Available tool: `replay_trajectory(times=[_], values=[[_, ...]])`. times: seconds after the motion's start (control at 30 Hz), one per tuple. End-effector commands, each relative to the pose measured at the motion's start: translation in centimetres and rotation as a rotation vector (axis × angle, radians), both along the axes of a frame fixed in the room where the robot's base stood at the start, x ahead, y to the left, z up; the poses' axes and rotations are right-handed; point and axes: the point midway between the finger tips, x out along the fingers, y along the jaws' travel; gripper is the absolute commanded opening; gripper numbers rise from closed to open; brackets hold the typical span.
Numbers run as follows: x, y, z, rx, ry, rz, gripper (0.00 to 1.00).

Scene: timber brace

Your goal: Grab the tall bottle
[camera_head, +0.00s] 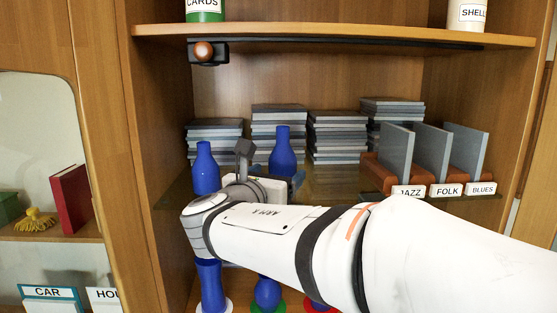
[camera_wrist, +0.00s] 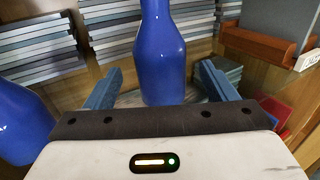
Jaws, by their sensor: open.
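A tall blue bottle (camera_head: 283,146) stands upright on the middle glass shelf, its lower part hidden by my gripper and arm in the head view. In the wrist view this bottle (camera_wrist: 162,52) stands between the two spread fingers of my gripper (camera_wrist: 160,84). The fingers are open on either side of it, with a visible gap at each side. A second blue bottle (camera_head: 205,168) stands on the same shelf to the left. It also shows at the left edge of the wrist view (camera_wrist: 20,125).
Stacks of disc cases (camera_head: 280,135) line the shelf's back. A brown rack (camera_head: 372,172) with grey dividers labelled JAZZ, FOLK and BLUES stands right. An upper shelf (camera_head: 340,36) with a dark fixture (camera_head: 208,51) lies overhead.

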Motion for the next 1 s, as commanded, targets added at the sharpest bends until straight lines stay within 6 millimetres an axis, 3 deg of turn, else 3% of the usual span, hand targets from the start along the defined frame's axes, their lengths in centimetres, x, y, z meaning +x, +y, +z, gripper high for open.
replay_trajectory(times=[0.2, 0.5, 1.0], values=[[2.7, -1.5, 0.3, 0.0, 0.001, -0.002, 0.79], [3.2, -1.6, 0.1, 0.0, 0.0, 0.002, 0.79], [3.1, -1.5, 0.1, 0.0, 0.001, 0.004, 0.38]])
